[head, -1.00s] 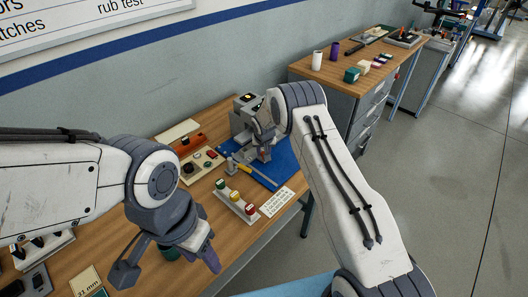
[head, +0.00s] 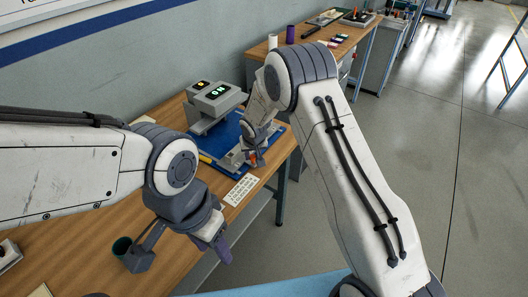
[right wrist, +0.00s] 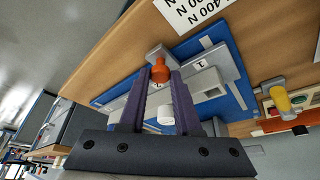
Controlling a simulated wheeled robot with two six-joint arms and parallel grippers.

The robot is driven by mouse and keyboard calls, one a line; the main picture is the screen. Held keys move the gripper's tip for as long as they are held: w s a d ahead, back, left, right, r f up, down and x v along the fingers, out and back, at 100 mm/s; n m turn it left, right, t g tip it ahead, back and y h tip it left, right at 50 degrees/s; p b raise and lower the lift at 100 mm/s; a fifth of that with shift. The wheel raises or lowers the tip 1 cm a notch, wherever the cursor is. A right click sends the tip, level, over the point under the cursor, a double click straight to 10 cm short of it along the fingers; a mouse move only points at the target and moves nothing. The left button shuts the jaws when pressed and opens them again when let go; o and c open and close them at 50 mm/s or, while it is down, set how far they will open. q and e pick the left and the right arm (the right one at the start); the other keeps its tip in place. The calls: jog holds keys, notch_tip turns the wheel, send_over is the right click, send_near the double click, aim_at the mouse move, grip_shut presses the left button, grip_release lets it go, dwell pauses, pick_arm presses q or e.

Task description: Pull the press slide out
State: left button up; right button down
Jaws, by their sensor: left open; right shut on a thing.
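The grey press (head: 215,105) stands on a blue mat (head: 222,135) at the table's back, with a lit "ON" on its top. The grey press slide (head: 232,159) extends towards the table's right front edge. In the right wrist view, the slide (right wrist: 208,84) lies over the blue mat and has an orange knob (right wrist: 160,72) at its near end. My right gripper (right wrist: 158,78) is shut on this knob; in the head view its fingers partly hide it. My left gripper (head: 181,253) is open and empty, above the table's front part.
A printed card (head: 242,190) lies on the table near the right gripper. A white cylinder (right wrist: 165,115) shows between my right fingers, further off. A second table (head: 330,40) stands at the back.

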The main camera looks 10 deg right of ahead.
jog(key=shift+s+d, duration=0.25)
jog(key=c, duration=0.6)
grip_release()
jog(key=shift+s+d, duration=0.1)
jog(key=shift+d, duration=0.05)
jog(key=shift+s+r, duration=0.1)
jog(key=shift+r, duration=0.4)
jog(key=b+v, duration=0.1)
jog(key=v, duration=0.8)
jog(key=shift+s+r, duration=0.15)
jog(key=shift+r, duration=0.05)
